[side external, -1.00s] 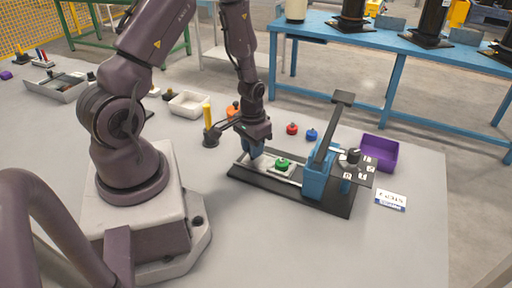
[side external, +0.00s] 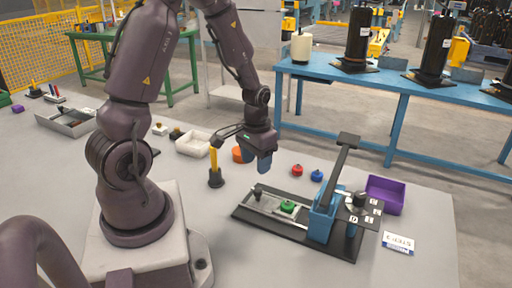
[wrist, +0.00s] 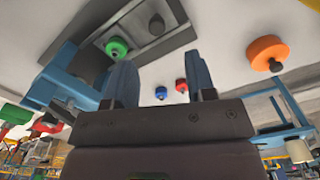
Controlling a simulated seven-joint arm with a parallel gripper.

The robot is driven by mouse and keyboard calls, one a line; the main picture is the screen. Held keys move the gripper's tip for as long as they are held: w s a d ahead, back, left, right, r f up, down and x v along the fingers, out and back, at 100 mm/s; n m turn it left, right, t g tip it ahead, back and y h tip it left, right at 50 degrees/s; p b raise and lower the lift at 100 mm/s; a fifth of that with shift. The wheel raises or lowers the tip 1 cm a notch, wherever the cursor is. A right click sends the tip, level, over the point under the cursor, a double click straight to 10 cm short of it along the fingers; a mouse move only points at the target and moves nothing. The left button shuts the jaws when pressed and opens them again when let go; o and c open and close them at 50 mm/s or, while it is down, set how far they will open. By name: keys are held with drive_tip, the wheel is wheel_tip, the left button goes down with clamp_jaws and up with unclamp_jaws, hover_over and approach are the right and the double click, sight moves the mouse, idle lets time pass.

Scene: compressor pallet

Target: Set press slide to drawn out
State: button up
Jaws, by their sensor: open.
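The press has a black base (side external: 243,214), a blue body (side external: 322,216) and a dark lever (side external: 342,165) raised above it. The press slide (side external: 271,204) is a pale plate on the base, left of the blue body. It carries a green round part (side external: 287,206), clear of the body, and a dark knob (side external: 258,191) stands toward its outer end. The green part (wrist: 117,47) and the knob (wrist: 155,25) also show in the wrist view. My gripper (side external: 264,167) is open and empty, above the knob and apart from it.
A yellow post on a dark foot (side external: 215,175) and an orange part (side external: 238,154) stand left of my gripper. A red part (side external: 297,170), a blue part (side external: 317,175) and a purple bin (side external: 385,194) lie beyond the press.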

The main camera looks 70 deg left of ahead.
drive_tip(key=shift+r, duration=2.1)
drive_tip(key=s+d+r+m+t, duration=0.2)
drive_tip(key=s+d+r, duration=0.1)
drive_tip(key=d+r, duration=0.4)
drive_tip(key=s+d+r+m+t, duration=0.2)
drive_tip(key=s+d+r+t, duration=0.1)
drive_tip(key=d+r, duration=0.5)
wheel_tip(320, 180, up, 3)
drive_tip(key=shift+s+d+r+m+t, duration=0.2)
drive_tip(key=shift+s+d+m+t, duration=0.1)
drive_tip(key=shift+s, duration=0.35)
